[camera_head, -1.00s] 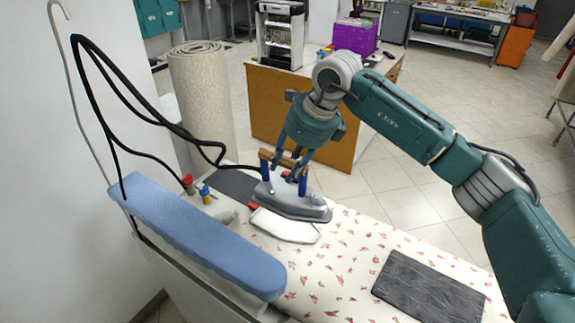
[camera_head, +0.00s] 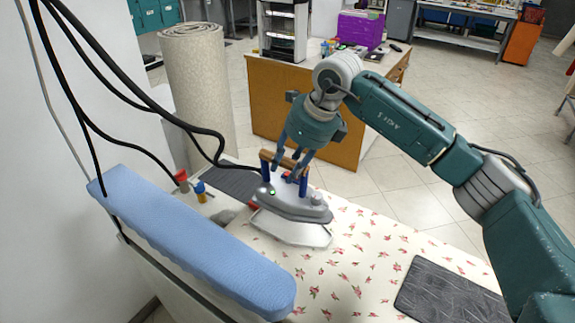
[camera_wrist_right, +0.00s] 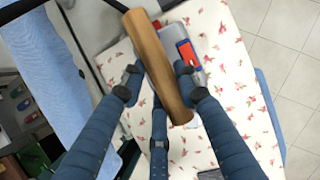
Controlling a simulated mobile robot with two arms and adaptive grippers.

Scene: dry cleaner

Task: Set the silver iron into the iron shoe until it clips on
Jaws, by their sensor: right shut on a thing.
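My right gripper (camera_head: 289,164) is shut on the handle from above. In the right wrist view the handle (camera_wrist_right: 156,62) lies between its fingers (camera_wrist_right: 157,85). The iron shoe (camera_head: 291,232), a pale plate with a raised rim, shows under the iron's near side on the flowered board. The iron lies over the shoe, its tip toward the right. I cannot tell whether it is seated or slightly above. My left gripper is not in view.
A blue padded sleeve board (camera_head: 190,240) runs along the left. Black hoses reach the iron from the left. A dark mat (camera_head: 443,291) lies at the right; the flowered cover (camera_head: 360,240) between is clear.

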